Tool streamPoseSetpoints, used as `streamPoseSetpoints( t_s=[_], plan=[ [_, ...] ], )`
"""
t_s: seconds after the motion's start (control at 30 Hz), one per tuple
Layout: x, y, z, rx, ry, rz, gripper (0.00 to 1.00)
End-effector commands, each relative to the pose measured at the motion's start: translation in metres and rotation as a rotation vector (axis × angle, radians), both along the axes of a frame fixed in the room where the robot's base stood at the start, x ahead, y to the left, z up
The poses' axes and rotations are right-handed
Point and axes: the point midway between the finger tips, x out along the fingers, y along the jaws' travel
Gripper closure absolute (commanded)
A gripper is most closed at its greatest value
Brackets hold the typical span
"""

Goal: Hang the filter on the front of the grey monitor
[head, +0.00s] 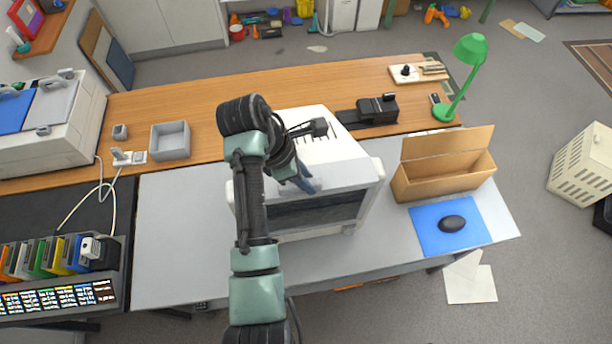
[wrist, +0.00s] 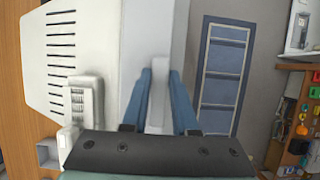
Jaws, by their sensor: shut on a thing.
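The grey monitor (head: 349,151) stands on the grey desk, its screen side toward me. Its vented top also shows in the wrist view (wrist: 85,35). My gripper (head: 305,186) is at the top front edge of the monitor. In the wrist view, its two blue fingers (wrist: 159,105) are shut on a light grey tab (wrist: 157,120), which I take to be part of the filter. A dark panel (head: 318,212) in a pale frame shows at the monitor's front. I cannot tell filter from screen there, nor whether the filter hangs or rests. My arm hides the front's left part.
A cardboard box (head: 445,183), a blue mat (head: 432,238) and a black mouse (head: 452,223) are right of the monitor. A grey tray (head: 171,140) and a green lamp (head: 468,75) stand on the wooden desk. The grey desk left of the monitor is clear (head: 180,230).

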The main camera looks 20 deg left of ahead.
Motion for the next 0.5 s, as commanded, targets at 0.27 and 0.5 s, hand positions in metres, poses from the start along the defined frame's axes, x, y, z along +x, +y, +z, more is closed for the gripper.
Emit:
streamPoseSetpoints(
  t_s=[0.27,0.5],
  plan=[
    [0.0006,0.0001,-0.0040,0.000,-0.002,-0.001,1.00],
    [0.0004,0.0000,-0.0088,0.000,-0.001,0.000,1.00]
  ],
)
